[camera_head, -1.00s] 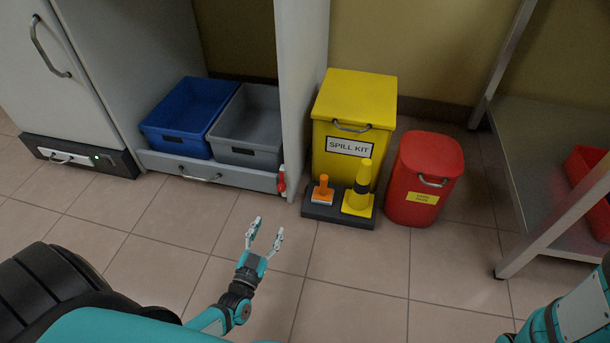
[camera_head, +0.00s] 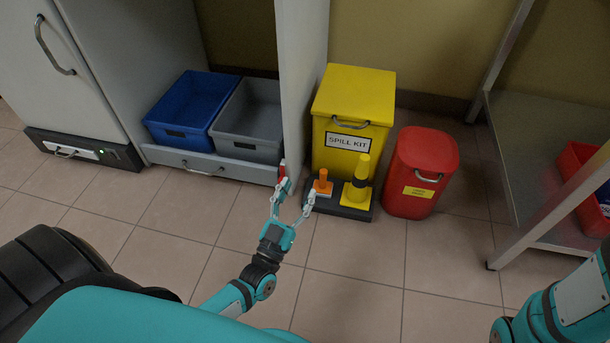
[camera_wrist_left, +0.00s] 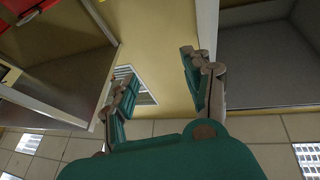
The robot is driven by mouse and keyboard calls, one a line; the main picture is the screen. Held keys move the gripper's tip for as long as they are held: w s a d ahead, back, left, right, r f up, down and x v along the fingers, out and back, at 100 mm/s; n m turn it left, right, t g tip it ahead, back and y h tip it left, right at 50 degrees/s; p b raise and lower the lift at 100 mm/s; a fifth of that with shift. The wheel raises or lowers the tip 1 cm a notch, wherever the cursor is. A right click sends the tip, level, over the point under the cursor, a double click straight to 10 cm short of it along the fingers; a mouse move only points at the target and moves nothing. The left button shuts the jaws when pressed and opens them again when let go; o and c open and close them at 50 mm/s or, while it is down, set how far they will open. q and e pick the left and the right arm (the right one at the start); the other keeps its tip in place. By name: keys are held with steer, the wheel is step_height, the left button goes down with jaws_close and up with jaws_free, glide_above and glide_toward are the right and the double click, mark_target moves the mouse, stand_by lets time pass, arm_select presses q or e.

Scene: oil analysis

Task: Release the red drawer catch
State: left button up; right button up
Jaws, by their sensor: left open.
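The red drawer catch (camera_head: 282,168) shows as a small red piece at the right end of the low grey drawer (camera_head: 213,164), beside the upright panel. My left gripper (camera_head: 295,192) is open and empty. In the head view, its left finger overlaps the lower part of the catch and partly hides it. I cannot tell whether they touch. The other finger lies to the right, in front of the orange-handled item. In the left wrist view the open fingers (camera_wrist_left: 160,80) have nothing between them, and I cannot make out the catch. My right gripper is out of view.
A blue bin (camera_head: 182,138) and a grey bin (camera_head: 250,148) sit above the drawer. The yellow spill kit (camera_head: 352,105), a dark tray with a yellow cone (camera_head: 357,187) and a red bin (camera_head: 413,195) stand to the right. The tiled floor in front is clear.

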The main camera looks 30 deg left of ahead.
arm_select(q)
step_height(320, 180, up, 7)
steer(key=d+t+p, duration=0.1)
steer(key=d, duration=0.1)
steer(key=shift+s+d+h, duration=0.2)
steer(key=shift+s+h, duration=0.1)
steer(key=shift+h, duration=0.1)
